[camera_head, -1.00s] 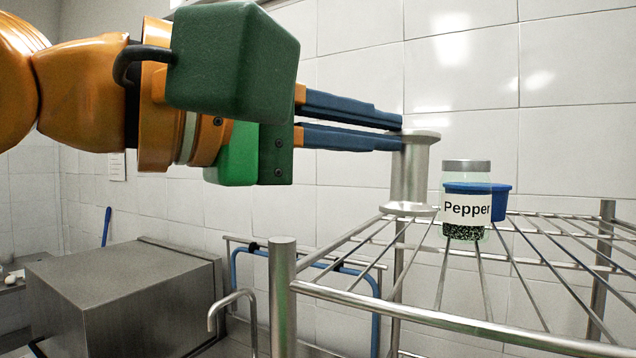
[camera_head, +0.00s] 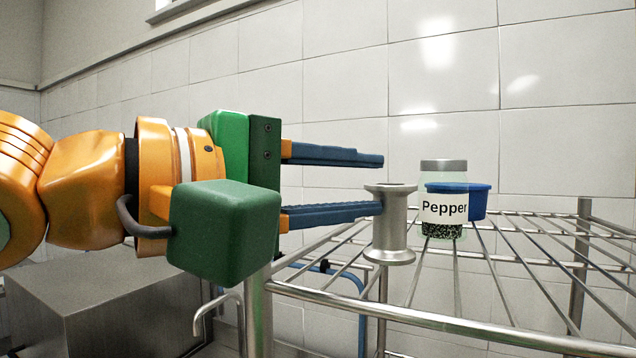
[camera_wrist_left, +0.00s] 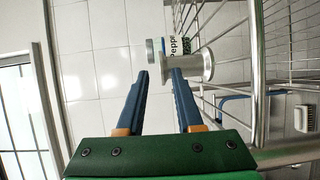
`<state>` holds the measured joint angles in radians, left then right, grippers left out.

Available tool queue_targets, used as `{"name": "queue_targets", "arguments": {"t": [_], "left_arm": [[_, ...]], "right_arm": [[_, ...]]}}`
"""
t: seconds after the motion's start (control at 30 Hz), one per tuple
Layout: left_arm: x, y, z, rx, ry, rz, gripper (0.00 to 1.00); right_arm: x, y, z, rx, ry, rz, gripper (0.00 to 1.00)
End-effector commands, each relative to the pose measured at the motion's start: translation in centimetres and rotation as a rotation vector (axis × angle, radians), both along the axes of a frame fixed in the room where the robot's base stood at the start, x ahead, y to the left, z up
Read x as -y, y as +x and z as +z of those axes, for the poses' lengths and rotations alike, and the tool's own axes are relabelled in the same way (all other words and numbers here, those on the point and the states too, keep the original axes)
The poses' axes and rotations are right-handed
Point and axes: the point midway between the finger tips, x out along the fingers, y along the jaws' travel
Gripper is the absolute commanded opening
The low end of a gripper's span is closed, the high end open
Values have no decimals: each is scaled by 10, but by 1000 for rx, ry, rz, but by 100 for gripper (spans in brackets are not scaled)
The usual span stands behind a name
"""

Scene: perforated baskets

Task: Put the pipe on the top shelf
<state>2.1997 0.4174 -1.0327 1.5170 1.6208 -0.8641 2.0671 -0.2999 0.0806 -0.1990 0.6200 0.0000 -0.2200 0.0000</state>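The pipe (camera_head: 391,228) is a short grey metal spool with a flange at each end. It is upright at the left side of the wire top shelf (camera_head: 455,322), and I cannot tell whether its base rests on the wires. My left gripper (camera_head: 382,183) points right with its blue fingers wide apart. Its lower fingertip overlaps the pipe's side near the top flange, and the pipe is not between the fingers. In the left wrist view the pipe (camera_wrist_left: 195,67) lies beyond the tip of the right-hand finger. My right gripper is out of view.
A pepper jar (camera_head: 443,210) stands on the shelf right of the pipe, with a blue container (camera_head: 478,202) behind it. The shelf's right side is clear. A steel box (camera_head: 100,300) is at lower left, with a tiled wall behind.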

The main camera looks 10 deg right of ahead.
Motion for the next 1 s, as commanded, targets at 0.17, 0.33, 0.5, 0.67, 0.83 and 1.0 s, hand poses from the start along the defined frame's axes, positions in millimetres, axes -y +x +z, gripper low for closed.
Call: {"name": "queue_targets", "arguments": {"t": [0.17, 0.33, 0.5, 0.67, 0.83, 1.0], "left_arm": [[-36, -20, -4, 3, -4, 2, 35], [-77, -44, -1, 4, -5, 2, 35], [-99, -57, 2, 2, -2, 1, 35], [-103, -59, 4, 2, 0, 0, 35], [-103, -59, 4, 2, 0, 0, 35], [-103, -59, 4, 2, 0, 0, 35]], "right_arm": [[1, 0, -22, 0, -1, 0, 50], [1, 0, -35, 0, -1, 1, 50], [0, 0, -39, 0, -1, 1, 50], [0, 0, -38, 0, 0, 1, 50], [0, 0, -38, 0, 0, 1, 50], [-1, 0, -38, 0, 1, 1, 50]]}}
